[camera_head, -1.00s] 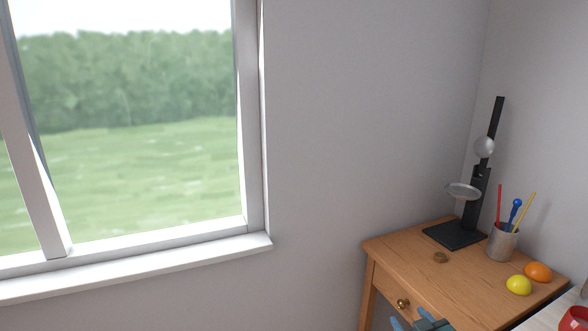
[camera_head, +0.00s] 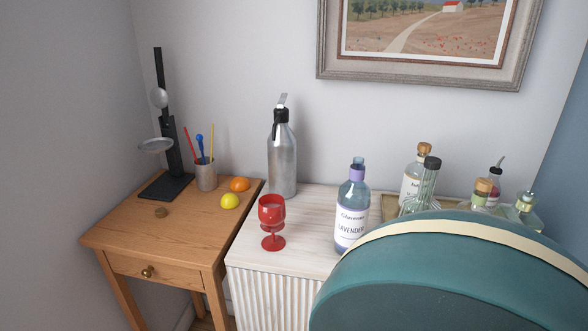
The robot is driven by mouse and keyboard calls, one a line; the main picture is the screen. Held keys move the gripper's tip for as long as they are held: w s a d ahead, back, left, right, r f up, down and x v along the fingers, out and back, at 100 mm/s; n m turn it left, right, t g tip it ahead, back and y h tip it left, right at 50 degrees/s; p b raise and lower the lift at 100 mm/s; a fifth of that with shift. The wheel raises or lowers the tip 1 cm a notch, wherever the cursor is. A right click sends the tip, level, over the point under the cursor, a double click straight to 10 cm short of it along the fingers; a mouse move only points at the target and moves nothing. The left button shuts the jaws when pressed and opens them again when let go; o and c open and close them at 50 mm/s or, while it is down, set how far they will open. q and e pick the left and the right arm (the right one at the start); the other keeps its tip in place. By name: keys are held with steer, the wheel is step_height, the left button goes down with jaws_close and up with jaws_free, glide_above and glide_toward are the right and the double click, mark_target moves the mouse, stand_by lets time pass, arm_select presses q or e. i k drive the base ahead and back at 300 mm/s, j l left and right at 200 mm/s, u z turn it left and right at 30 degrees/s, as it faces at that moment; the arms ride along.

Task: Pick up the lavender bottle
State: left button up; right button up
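The lavender bottle (camera_head: 352,208) is a clear bluish-purple bottle with a purple neck and a white label reading LAVENDER. It stands upright on the white-topped cabinet (camera_head: 310,232), right of the red goblet. Its lower right edge is close to a large teal rounded part of my own arm in the foreground. Neither of my grippers is in view, so nothing shows around the bottle.
A red goblet (camera_head: 272,222) and a silver siphon (camera_head: 283,160) stand left of the bottle. Several bottles, including a corked one (camera_head: 415,175), stand on a tray (camera_head: 390,207) to the right, partly hidden. A wooden side table (camera_head: 150,235) adjoins the cabinet.

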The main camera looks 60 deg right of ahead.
mark_target(355, 194)
steer(key=z, duration=2.2)
